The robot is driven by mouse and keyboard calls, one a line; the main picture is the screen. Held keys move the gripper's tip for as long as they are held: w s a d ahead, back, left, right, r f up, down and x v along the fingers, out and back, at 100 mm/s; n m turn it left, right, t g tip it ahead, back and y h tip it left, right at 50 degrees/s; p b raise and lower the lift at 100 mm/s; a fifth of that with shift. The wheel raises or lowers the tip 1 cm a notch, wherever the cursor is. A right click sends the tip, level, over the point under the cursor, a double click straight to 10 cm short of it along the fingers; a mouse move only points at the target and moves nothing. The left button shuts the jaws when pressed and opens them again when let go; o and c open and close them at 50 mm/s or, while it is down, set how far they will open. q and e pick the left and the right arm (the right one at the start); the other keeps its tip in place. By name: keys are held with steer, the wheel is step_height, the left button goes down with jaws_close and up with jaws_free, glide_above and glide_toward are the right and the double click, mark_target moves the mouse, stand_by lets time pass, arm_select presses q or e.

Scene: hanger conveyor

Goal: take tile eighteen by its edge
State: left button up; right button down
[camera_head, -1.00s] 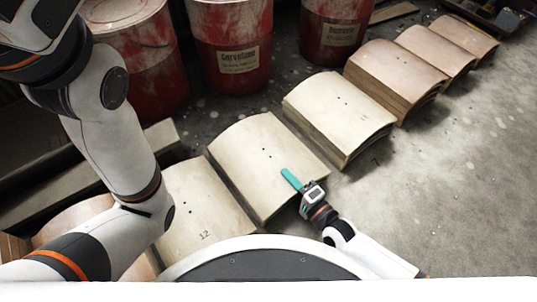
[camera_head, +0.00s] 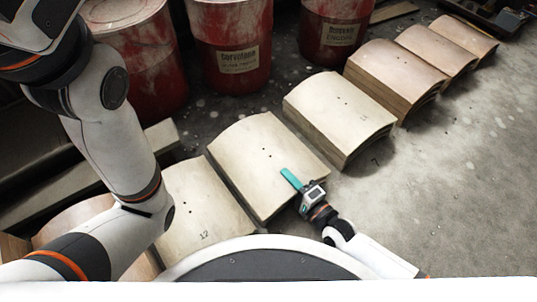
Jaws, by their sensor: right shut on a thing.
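A pale, curved wooden tile (camera_head: 254,150) tops the middle stack, just ahead of my base. My right gripper (camera_head: 291,180) is at the near right edge of this tile, with a teal finger lying over its top face. It is shut on the tile's edge. The tile rests on the stack, and I cannot read a number on it. My left arm rises along the left side, and its gripper is out of view.
A stack with a tile marked 12 (camera_head: 197,213) stands to the left. Another pale stack (camera_head: 335,106) and several browner ones (camera_head: 395,68) run to the upper right. Red drums (camera_head: 232,50) stand behind. The grey floor (camera_head: 450,180) at right is clear.

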steer(key=shift+w+r+p, duration=0.1)
steer(key=shift+r+p, duration=2.25)
steer(key=shift+r, duration=0.45)
